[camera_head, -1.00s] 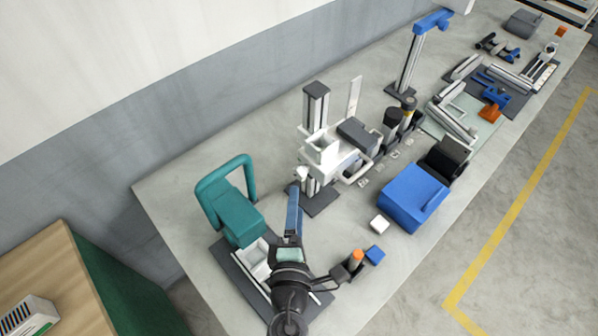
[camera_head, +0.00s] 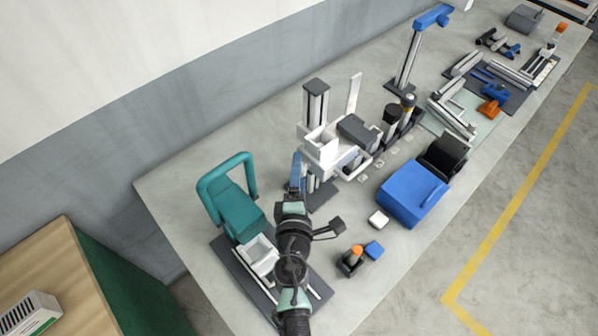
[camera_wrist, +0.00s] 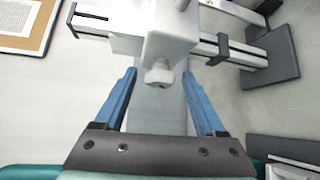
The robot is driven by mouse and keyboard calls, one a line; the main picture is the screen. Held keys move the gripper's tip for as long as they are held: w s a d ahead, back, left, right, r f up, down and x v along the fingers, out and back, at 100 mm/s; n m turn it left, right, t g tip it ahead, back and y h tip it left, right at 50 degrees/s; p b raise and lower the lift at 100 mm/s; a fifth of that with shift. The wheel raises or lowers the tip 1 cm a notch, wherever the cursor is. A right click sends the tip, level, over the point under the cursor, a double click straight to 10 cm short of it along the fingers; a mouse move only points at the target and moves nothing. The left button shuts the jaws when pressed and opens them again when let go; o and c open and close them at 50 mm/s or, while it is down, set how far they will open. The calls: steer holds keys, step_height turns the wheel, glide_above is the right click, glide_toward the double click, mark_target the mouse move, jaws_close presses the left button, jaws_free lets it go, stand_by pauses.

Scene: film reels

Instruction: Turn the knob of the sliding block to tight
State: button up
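The sliding block (camera_head: 322,150) is a white block on an upright metal rail (camera_head: 315,102) in the head view. It also fills the top middle of the wrist view (camera_wrist: 170,35). Its small pale knob (camera_wrist: 159,73) points towards the wrist camera, between and just beyond the two blue fingertips. My gripper (camera_wrist: 160,80) is open, with a visible gap between each finger and the knob. In the head view my gripper (camera_head: 297,165) is right beside the block's near left side, where the knob is hidden. I cannot read the knob's setting.
A teal clamp-like device (camera_head: 232,205) stands close on the left of my arm. Bare bench lies between these and the rail's base.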

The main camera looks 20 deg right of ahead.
jaws_close()
steer(key=shift+f+b, duration=0.2)
steer(key=shift+b, duration=0.5)
steer(key=m+t+h+b, duration=0.1)
steer(key=m+t+b, duration=0.1)
steer(key=b, duration=1.2)
steer(key=f+m+t+h+b, duration=0.1)
steer(key=m+b, duration=0.3)
steer(key=b, duration=1.1)
steer(key=shift+a+t+h, duration=0.1)
steer(key=shift+t+h, duration=0.6)
steer(key=m+b, duration=0.1)
steer(key=b, duration=0.2)
steer(key=shift+r+h, duration=0.1)
steer(key=shift+h, duration=0.2)
steer(key=shift+r+m+h+b, duration=0.3)
steer(key=shift+m+b, duration=0.1)
steer(key=shift+b, duration=0.15)
